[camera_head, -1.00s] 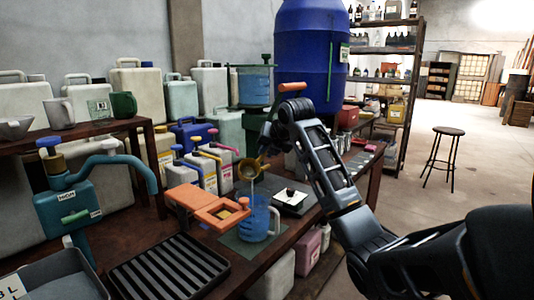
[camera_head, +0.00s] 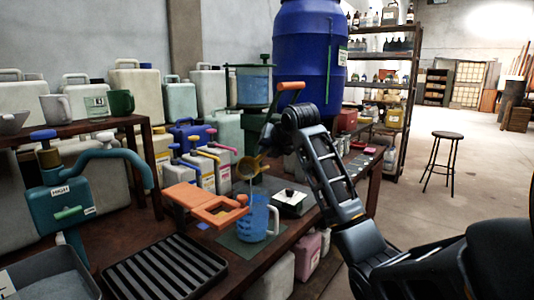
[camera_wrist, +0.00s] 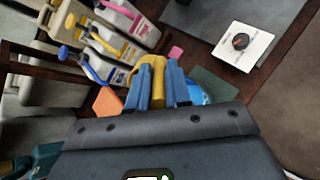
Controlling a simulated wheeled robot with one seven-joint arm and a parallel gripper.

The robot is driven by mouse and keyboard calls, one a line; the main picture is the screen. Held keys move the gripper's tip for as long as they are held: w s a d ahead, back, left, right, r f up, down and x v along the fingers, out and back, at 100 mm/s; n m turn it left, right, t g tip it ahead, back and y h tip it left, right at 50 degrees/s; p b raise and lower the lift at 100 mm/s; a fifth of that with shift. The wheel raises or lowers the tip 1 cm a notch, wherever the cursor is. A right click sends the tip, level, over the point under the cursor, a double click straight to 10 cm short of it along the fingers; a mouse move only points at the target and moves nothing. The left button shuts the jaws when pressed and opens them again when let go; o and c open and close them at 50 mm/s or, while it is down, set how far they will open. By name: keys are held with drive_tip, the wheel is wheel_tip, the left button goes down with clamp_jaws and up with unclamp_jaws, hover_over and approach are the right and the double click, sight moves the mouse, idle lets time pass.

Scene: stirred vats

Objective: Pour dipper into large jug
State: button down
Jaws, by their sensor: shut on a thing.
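My gripper (camera_head: 266,147) is shut on the dipper (camera_head: 247,168), a small brass-yellow cup, and holds it above the large jug (camera_head: 257,222). The dipper is tilted, and a thin pale stream falls from it towards the jug's mouth. The jug is clear with blue contents and a handle on its right; it stands upright on a dark green mat. In the wrist view the blue fingers of my gripper (camera_wrist: 157,90) close around the yellow dipper (camera_wrist: 152,68). The jug (camera_wrist: 197,94) is mostly hidden behind the fingers there.
An orange device (camera_head: 205,206) stands close left of the jug. A black ribbed tray (camera_head: 165,268) and a teal pump (camera_head: 85,190) are at the left. Several canisters (camera_head: 222,168) stand behind.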

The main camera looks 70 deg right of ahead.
drive_tip(key=shift+s+a+f+t+h+b, duration=0.9)
drive_tip(key=shift+t+h+b, duration=0.25)
drive_tip(key=shift+b, duration=2.9)
drive_tip(key=shift+s+a+f+t+h+b, duration=0.4)
drive_tip(key=shift+f+t+b, duration=0.2)
drive_tip(key=shift+b, duration=1.7)
drive_tip(key=shift+s+a+f+t+h+b, duration=0.3)
drive_tip(key=shift+f+t+h+b, duration=0.25)
drive_tip(key=shift+b, duration=1.7)
drive_tip(key=shift+s+a+f+t+h+b, duration=0.35)
drive_tip(key=shift+f+t+b, duration=0.25)
drive_tip(key=shift+b, duration=1.7)
